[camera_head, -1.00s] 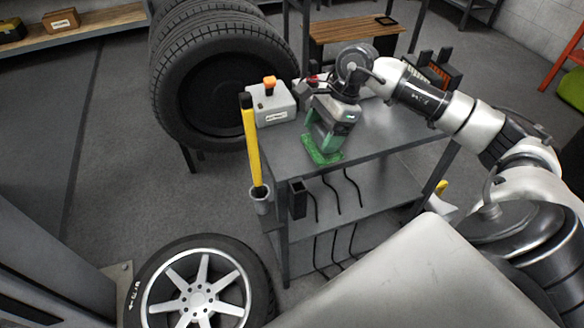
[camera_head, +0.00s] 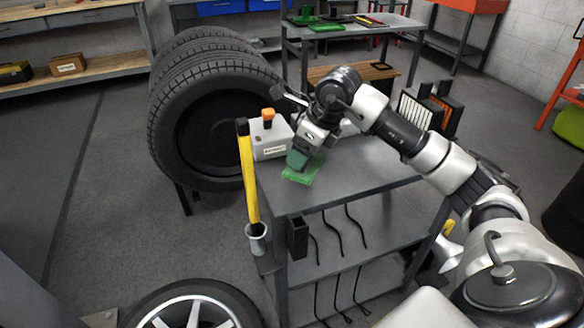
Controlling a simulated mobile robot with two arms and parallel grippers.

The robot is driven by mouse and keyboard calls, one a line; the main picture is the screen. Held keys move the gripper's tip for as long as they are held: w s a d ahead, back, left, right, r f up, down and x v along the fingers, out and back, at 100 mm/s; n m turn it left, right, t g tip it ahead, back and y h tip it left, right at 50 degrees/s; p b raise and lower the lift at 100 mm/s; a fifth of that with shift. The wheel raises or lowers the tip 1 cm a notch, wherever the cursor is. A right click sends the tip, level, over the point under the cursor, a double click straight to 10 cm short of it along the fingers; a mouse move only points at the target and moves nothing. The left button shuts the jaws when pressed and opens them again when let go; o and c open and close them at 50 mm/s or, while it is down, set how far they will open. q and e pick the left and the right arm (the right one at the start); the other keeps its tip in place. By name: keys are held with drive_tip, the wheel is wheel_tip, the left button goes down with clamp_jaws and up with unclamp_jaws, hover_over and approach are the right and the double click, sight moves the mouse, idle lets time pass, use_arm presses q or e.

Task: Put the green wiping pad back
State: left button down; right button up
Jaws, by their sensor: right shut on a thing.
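The green wiping pad (camera_head: 300,173) is at the front left part of the grey cart's top (camera_head: 345,185). My right gripper (camera_head: 303,160) comes in from the right, points down and is shut on the pad. I cannot tell whether the pad touches the cart top or hangs just above it. The gripper body hides part of the pad. My left gripper is not in view.
A grey box with an orange knob (camera_head: 268,138) stands left of the pad. A yellow-handled tool (camera_head: 249,180) stands upright in a holder at the cart's left edge. Tires (camera_head: 215,110) stand behind left. A far bench (camera_head: 345,33) holds green things. The cart top's right side is clear.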

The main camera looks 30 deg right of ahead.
sight(292, 170)
drive_tip(key=shift+w+a+f, duration=0.35)
drive_tip(key=shift+a+f, duration=0.1)
drive_tip(key=shift+a, duration=0.1)
drive_tip(key=shift+w+a+f, duration=0.35)
drive_tip(key=shift+a+f, duration=0.05)
drive_tip(key=shift+a, duration=0.15)
drive_tip(key=shift+f, duration=1.95)
drive_tip(key=shift+f, duration=0.1)
drive_tip(key=o, duration=0.9)
drive_tip(key=shift+r, duration=0.2)
drive_tip(key=v, duration=1.2)
drive_tip(key=shift+a, duration=0.1)
